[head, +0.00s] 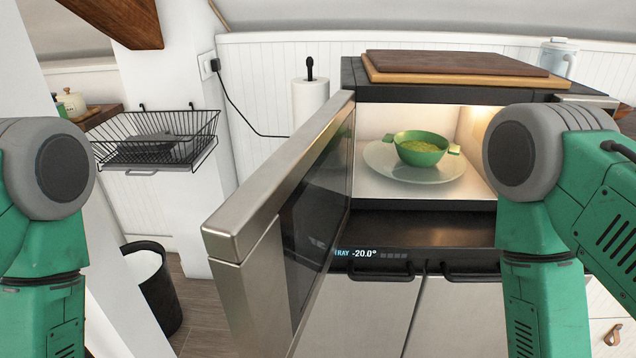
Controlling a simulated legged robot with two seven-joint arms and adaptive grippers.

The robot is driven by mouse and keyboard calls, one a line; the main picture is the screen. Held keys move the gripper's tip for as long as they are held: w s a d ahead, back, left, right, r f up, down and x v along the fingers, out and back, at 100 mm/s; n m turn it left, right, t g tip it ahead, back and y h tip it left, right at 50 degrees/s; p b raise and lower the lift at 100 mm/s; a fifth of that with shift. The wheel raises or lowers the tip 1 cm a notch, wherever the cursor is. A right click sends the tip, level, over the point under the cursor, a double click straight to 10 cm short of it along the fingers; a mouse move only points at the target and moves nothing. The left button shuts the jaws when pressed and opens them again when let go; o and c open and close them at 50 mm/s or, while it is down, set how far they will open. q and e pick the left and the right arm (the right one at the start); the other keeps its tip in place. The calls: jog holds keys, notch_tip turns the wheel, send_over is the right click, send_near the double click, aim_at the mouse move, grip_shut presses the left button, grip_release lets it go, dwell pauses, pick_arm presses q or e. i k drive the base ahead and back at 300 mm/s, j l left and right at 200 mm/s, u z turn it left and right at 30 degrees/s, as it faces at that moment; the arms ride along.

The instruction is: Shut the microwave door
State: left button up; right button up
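The microwave (352,75) stands open in the middle, its cavity lit. Its door (275,178) is swung out toward me on the left side, with a brushed metal frame and dark glass. Inside, a green bowl (421,150) with yellowish food sits on a pale round plate (385,165). My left arm is at the left edge and my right arm is at the right, in front of the microwave's right part. Both grippers are out of view, and neither visible arm part appears to touch the door.
Wooden boards (455,68) lie on top of the microwave. A paper towel roll (309,101) stands behind the door. A black wire basket (158,139) hangs on the white post, above a dark bin (152,288). A drawer front with handles lies below the cavity.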

aim_at(249, 240)
jog(key=i+j+z, duration=0.15)
jog(key=j+z, duration=0.25)
jog(key=i+j+z, duration=0.15)
jog(key=j+z, duration=0.7)
